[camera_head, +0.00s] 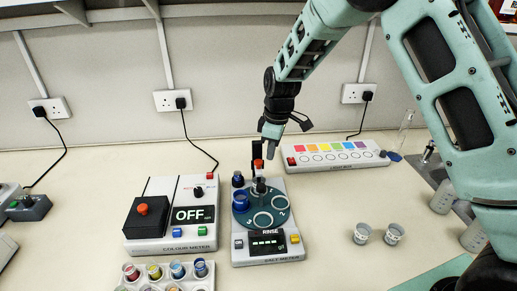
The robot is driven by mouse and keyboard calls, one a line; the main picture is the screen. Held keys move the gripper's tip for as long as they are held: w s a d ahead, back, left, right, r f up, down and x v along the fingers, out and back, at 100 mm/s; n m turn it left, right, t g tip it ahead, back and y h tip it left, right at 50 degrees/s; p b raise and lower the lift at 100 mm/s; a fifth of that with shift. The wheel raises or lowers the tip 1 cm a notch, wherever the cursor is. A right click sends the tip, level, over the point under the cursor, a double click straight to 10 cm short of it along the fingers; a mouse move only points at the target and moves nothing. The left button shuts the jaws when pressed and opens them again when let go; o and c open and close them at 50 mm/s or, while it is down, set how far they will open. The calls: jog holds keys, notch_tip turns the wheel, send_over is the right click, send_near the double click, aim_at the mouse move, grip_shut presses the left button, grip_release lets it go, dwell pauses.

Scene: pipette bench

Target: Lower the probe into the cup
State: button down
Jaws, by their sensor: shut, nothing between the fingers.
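The salt meter (268,256) stands in the middle of the bench, its screen reading RINSE. On it is a round blue-green turntable (262,222) with several numbered places. A blue cup (241,201) sits at the turntable's left side. The probe (259,186) appears as a grey upright part at the turntable's back edge, with an orange-red top (258,164) above it. How deep its tip sits cannot be made out. My gripper (257,158) is shut and empty, pointing down just at or above the orange-red top. Contact cannot be told.
The colour meter (172,246), reading OFF, stands close to the left. A rack of small coloured pots (160,285) is at the front. A strip with coloured squares (330,156) lies behind right. Two small cups (363,233) stand on clear bench to the right.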

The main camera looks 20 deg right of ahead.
notch_tip(320, 180, up, 17)
jog(key=d+b, duration=0.1)
jog(key=b, duration=0.2)
jog(key=shift+s+d+r+b, duration=0.15)
jog(key=shift+s+d+b, duration=0.05)
jog(key=shift+s+b, duration=0.2)
jog(key=shift+s, duration=0.1)
